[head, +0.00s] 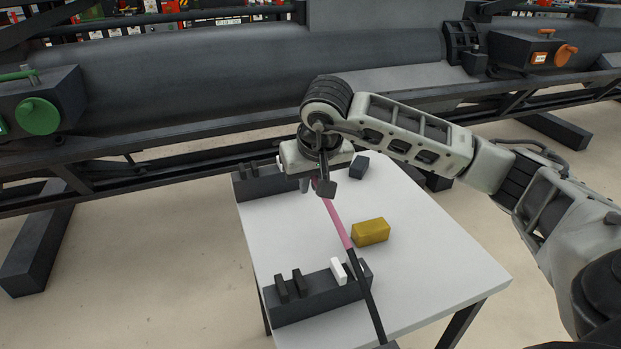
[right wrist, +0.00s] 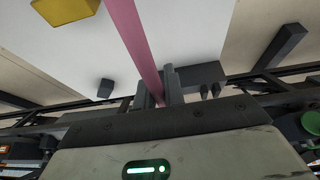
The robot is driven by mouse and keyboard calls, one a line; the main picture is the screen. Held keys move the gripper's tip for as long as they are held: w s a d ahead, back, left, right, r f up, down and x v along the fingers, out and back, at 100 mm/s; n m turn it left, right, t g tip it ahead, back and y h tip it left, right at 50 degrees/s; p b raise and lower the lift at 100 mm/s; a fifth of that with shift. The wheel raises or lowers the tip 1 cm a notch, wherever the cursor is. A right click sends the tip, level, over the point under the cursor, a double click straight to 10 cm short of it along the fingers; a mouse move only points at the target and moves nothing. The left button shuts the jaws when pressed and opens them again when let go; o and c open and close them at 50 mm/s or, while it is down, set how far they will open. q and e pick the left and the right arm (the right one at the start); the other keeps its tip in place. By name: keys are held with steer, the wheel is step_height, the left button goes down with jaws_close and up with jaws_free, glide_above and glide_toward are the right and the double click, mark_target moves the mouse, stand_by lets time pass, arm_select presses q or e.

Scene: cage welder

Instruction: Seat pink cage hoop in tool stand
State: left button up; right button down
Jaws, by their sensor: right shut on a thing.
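The pink cage hoop (head: 336,222) shows as a straight pink bar slanting over the white table, with a black length (head: 365,292) running on from its near end. My right gripper (head: 317,186) is shut on its far end; the right wrist view shows the pink bar (right wrist: 138,45) between the two fingers (right wrist: 158,88). Two dark blocks with upright posts are on the table, a near one (head: 318,304) and a far one (head: 268,186); I cannot tell which is the tool stand. The black length passes by the near block's right end; contact is unclear. My left gripper is out of view.
A yellow block (head: 371,231) lies just right of the pink bar. A white piece (head: 338,271) stands at the near block. A small dark block (head: 359,167) lies at the table's back. The white table (head: 440,270) is clear at right. A large grey machine (head: 230,75) runs behind.

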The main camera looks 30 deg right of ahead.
arm_select(q)
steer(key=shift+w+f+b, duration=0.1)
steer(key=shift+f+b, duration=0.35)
steer(key=shift+b, duration=0.85)
arm_select(e)
steer(key=shift+f, duration=1.75)
steer(key=c, duration=1.4)
jaws_free()
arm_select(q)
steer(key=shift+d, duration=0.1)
arm_select(e)
steer(key=shift+f, duration=0.1)
steer(key=p+v, duration=0.1)
steer(key=v, duration=1.4)
steer(key=shift+r, duration=0.2)
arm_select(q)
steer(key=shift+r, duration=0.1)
arm_select(e)
steer(key=shift+s+r, duration=0.15)
steer(key=shift+r, duration=0.2)
steer(key=shift+s, duration=0.1)
